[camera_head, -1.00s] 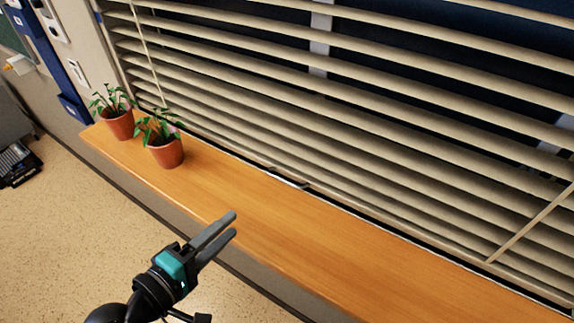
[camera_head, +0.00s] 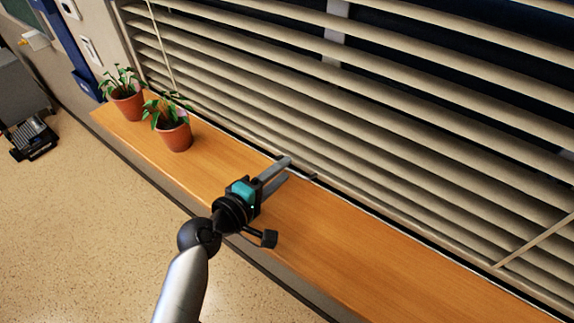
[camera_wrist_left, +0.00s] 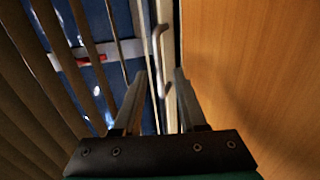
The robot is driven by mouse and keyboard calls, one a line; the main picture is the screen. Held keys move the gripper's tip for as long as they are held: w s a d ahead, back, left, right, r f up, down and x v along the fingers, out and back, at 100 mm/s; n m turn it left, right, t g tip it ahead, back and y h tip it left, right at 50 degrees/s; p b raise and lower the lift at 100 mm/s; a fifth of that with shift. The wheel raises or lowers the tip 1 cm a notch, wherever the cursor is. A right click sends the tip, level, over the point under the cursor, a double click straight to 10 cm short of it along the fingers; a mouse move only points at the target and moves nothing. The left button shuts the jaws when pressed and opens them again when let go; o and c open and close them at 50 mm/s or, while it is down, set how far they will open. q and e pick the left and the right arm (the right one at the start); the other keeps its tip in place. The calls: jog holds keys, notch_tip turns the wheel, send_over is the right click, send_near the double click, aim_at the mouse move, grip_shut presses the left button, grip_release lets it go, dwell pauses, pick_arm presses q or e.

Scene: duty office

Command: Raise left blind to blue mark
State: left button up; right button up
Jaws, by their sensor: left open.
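The beige slatted blind (camera_head: 400,116) hangs low in front of the window, its bottom edge close to the wooden sill. A small dark handle (camera_head: 304,173) sits at its bottom rail. My left gripper (camera_head: 287,170) is open over the sill, its fingertips close to the handle. In the left wrist view, a bent grey handle (camera_wrist_left: 156,48) lies ahead between the open fingers (camera_wrist_left: 160,74); I cannot tell whether they touch it. A red mark (camera_wrist_left: 92,60) shows on a pale strip behind the slats. I see no clear blue mark. My right gripper is not in view.
Two potted plants (camera_head: 175,134) stand at the left end of the wooden sill (camera_head: 360,240). A thin cord (camera_head: 160,40) hangs by the blind's left side, and a pale rod (camera_head: 535,240) crosses it at right. The sill's middle and right are clear.

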pick_arm(q)
jog(key=shift+x, duration=1.3)
grip_shut()
jog(key=shift+f, duration=0.1)
dwell(0.4)
